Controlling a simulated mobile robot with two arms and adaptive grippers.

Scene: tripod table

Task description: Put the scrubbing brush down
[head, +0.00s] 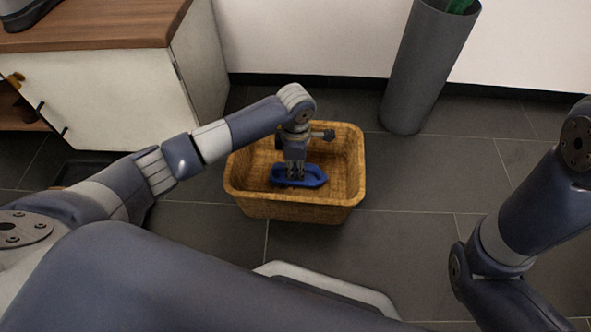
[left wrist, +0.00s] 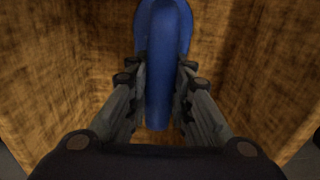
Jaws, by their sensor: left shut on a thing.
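The scrubbing brush (head: 312,176) is blue and shows inside a brown woven basket (head: 296,212) in the head view. My left gripper (head: 295,176) reaches down into the basket from above and is shut on the brush. In the left wrist view the brush (left wrist: 160,60) runs between the two fingers of the left gripper (left wrist: 160,110), with the basket walls (left wrist: 60,80) around it. I cannot tell whether the brush touches the basket floor. The right gripper is out of view; only part of my right arm shows at the right edge.
A white cabinet with a wooden top (head: 90,28) stands at the upper left. A tall grey bin (head: 425,70) with something green in it stands against the wall behind the basket. The dark tiled floor (head: 420,190) right of the basket is clear.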

